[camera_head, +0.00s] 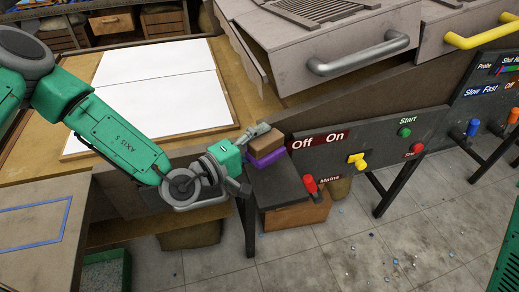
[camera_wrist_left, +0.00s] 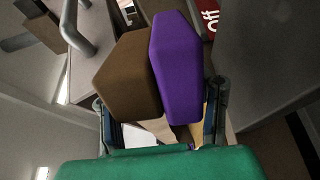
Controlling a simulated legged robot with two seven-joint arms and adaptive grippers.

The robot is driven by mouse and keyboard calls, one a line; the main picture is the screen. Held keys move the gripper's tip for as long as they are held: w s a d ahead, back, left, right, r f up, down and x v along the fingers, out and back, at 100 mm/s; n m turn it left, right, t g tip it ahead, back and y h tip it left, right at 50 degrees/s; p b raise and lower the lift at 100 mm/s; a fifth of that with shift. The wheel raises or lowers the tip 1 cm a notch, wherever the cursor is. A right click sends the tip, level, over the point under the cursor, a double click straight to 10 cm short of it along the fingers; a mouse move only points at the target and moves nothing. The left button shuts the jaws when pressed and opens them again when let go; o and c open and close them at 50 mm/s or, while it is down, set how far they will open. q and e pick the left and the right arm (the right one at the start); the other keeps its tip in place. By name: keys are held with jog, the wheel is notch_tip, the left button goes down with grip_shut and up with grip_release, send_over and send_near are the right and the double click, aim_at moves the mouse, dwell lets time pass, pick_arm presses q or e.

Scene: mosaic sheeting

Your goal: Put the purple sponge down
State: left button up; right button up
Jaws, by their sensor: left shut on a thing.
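The purple sponge (camera_head: 268,159) is at my left gripper (camera_head: 252,156), above a dark ledge beside the control panel. A brown block (camera_head: 266,142) lies flat against it on the upper side; I cannot tell whether the two are joined. In the left wrist view the purple sponge (camera_wrist_left: 176,70) and the brown block (camera_wrist_left: 128,78) sit side by side between the fingers (camera_wrist_left: 160,115). The left gripper is shut on them. Whether the sponge touches the ledge is unclear. My right gripper is not in view.
The dark ledge (camera_head: 275,187) adjoins the panel (camera_head: 345,150) with a red Mains switch (camera_head: 310,184) and a yellow switch (camera_head: 357,160). A wooden table with white sheets (camera_head: 155,100) is at left. A grey machine with a handle (camera_head: 358,56) stands behind.

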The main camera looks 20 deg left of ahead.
aim_at(275, 150)
pick_arm(q)
jog(key=d+f, duration=0.2)
jog(key=d, duration=0.1)
jog(key=shift+d, duration=0.25)
jog(key=shift+d+r, duration=0.1)
jog(key=shift+d, duration=0.1)
jog(key=shift+a, duration=0.25)
jog(key=a, duration=0.1)
jog(key=a+f, duration=0.1)
jog(key=shift+a+f, duration=0.1)
jog(key=shift+a, duration=0.3)
jog(key=shift+a+f, duration=0.1)
jog(key=shift+f, duration=0.1)
jog(key=shift+s+d, duration=0.15)
jog(key=shift+d, duration=0.05)
jog(key=o, duration=0.6)
jog(key=shift+s+d, duration=0.15)
jog(key=shift+d, duration=0.2)
jog(key=shift+o, duration=0.7)
jog(key=shift+d+f, duration=0.2)
jog(key=shift+d, duration=0.3)
jog(key=shift+w+a+r, duration=0.2)
jog(key=shift+a+r, duration=0.1)
jog(key=shift+r, duration=0.25)
jog(key=v, duration=1.1)
jog(key=shift+a+r+p, duration=0.25)
jog(key=shift+p, duration=0.05)
jog(key=shift+s, duration=0.35)
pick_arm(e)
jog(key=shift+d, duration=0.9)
